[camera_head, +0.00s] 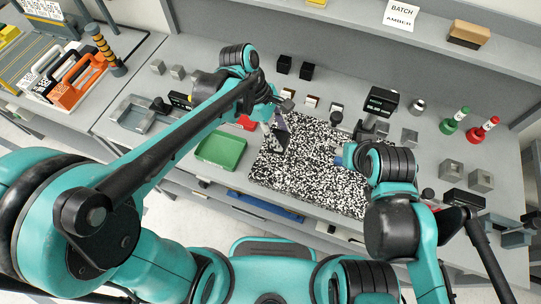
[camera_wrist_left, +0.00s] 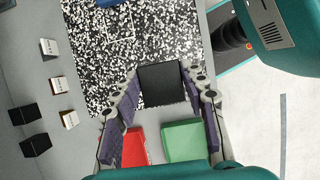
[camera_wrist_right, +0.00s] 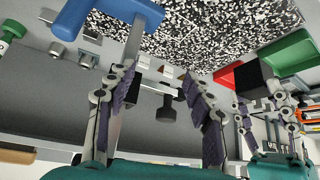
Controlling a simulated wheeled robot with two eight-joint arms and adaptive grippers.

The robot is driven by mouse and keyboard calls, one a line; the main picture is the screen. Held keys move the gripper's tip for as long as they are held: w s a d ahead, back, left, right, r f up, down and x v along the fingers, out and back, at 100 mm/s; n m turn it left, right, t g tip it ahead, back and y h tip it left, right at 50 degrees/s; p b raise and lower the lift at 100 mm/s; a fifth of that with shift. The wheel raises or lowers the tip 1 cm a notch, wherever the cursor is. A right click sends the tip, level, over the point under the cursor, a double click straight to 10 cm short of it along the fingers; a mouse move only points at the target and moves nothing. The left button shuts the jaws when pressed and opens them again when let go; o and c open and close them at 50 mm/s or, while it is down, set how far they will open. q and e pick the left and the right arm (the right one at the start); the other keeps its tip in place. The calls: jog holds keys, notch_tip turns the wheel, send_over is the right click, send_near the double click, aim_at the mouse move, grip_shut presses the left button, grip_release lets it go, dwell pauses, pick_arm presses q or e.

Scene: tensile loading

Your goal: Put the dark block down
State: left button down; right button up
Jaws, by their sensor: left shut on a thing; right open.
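The dark block (camera_wrist_left: 162,84) is a black cube between the fingertips of my left gripper (camera_wrist_left: 163,92), which is shut on it. The block also shows in the right wrist view (camera_wrist_right: 251,78). In the head view my left gripper (camera_head: 274,124) is over the left part of the black-and-white speckled mat (camera_head: 310,168); its fingers partly hide the block. I cannot tell whether the block touches the mat. My right gripper (camera_wrist_right: 162,92) is open and empty. In the head view it is over the right part of the mat, partly hidden by its arm.
A green tray (camera_head: 221,150) and a red tray (camera_wrist_left: 135,147) lie left of the mat. Two other dark blocks (camera_head: 284,63) (camera_head: 306,71) stand behind it. A blue T-handle (camera_wrist_right: 110,14) is close to my right gripper. A display unit (camera_head: 381,102) stands behind the mat. The mat's middle is clear.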

pick_arm(q)
notch_tip(320, 180, down, 5)
jog(key=shift+d+r+b, duration=0.15)
jog(key=shift+b, duration=0.4)
notch_tip(320, 180, down, 3)
jog(key=shift+f+b, duration=0.2)
jog(key=shift+b, duration=0.35)
jog(key=shift+f, duration=0.4)
jog(key=shift+f, duration=0.1)
jog(key=c, duration=0.9)
grip_release()
jog(key=shift+o, duration=0.2)
